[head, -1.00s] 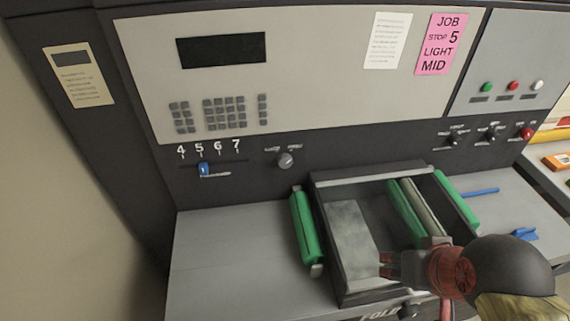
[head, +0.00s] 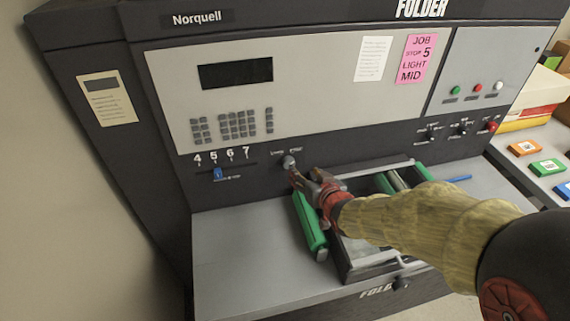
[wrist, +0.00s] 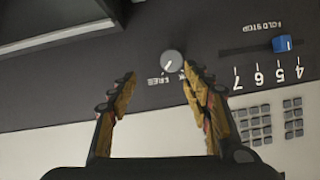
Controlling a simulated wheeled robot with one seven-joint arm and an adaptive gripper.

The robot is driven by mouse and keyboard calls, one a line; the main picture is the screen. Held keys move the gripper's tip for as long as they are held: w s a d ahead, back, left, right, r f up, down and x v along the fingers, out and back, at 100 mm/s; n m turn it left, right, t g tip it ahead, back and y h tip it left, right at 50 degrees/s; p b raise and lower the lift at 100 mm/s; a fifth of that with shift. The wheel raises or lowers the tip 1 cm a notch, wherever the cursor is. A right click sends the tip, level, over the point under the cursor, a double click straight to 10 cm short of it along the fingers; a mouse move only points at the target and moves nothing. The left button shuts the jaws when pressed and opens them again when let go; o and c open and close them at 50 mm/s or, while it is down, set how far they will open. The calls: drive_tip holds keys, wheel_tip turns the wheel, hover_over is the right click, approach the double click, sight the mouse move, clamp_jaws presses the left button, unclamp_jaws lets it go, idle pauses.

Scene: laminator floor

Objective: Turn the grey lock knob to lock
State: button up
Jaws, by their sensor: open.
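The grey lock knob (head: 288,161) is a small round knob on the dark panel strip, right of the 4-to-7 scale. In the wrist view the knob (wrist: 172,63) shows a white pointer line, with the word FREE beside it; the other label is partly hidden by a finger. My gripper (head: 301,176) is just below and right of the knob in the head view. In the wrist view my gripper (wrist: 158,80) has its fingers spread with nothing between them. The knob lies just beyond the fingertips, nearer the right finger. I cannot tell whether they touch.
A blue slider (head: 218,174) sits near the 5 on the scale. A green roller (head: 310,222) and the open tray (head: 350,270) lie below my arm. Switches (head: 462,130) are at the right. The grey table at left (head: 235,260) is clear.

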sight(288, 161)
drive_tip(key=a+x, duration=0.2)
drive_tip(key=x, duration=0.6)
drive_tip(key=shift+y+b, duration=0.3)
drive_tip(key=shift+b, duration=0.15)
drive_tip(key=shift+c, duration=0.2)
drive_tip(key=c, duration=1.1)
